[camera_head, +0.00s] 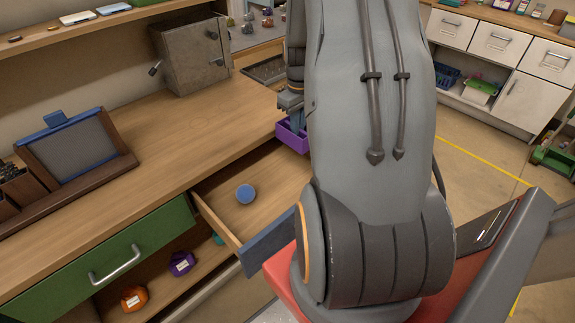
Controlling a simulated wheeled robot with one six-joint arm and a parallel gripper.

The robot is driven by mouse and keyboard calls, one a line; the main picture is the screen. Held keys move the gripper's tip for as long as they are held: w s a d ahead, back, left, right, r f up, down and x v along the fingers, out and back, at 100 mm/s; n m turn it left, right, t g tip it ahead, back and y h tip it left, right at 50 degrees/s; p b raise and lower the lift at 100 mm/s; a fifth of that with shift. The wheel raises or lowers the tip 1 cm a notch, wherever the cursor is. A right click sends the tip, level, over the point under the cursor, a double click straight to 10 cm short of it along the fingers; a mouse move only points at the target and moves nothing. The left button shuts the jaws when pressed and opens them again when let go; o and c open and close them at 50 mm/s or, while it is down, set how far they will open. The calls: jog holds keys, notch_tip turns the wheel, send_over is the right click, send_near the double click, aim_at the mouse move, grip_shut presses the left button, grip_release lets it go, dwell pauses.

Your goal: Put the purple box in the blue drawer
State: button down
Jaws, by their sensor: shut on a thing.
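The purple box (291,137) is a small open-topped bin, partly hidden behind my grey arm. My gripper (297,117) points down at the box, with its fingers at the box's near rim, and is shut on it. The box is at the right end of the counter, beyond the open drawer. The blue drawer (268,247) is pulled out; its blue front faces me and its wooden inside shows. A round blue object (245,193) lies in the drawer. My arm hides the drawer's right part.
A green drawer (115,262) with a metal handle is shut at the left. An orange item (134,298) and a purple item (181,263) sit on the shelf below. A grey metal cabinet (192,55) and a tilted framed panel (75,150) stand on the counter. The counter's middle is clear.

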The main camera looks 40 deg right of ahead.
notch_tip(320, 180, down, 14)
jog(key=p, duration=0.3)
jog(key=shift+r, duration=0.15)
dwell(0.4)
jog(key=c, duration=1.8)
grip_release()
jog(key=shift+c, duration=0.2)
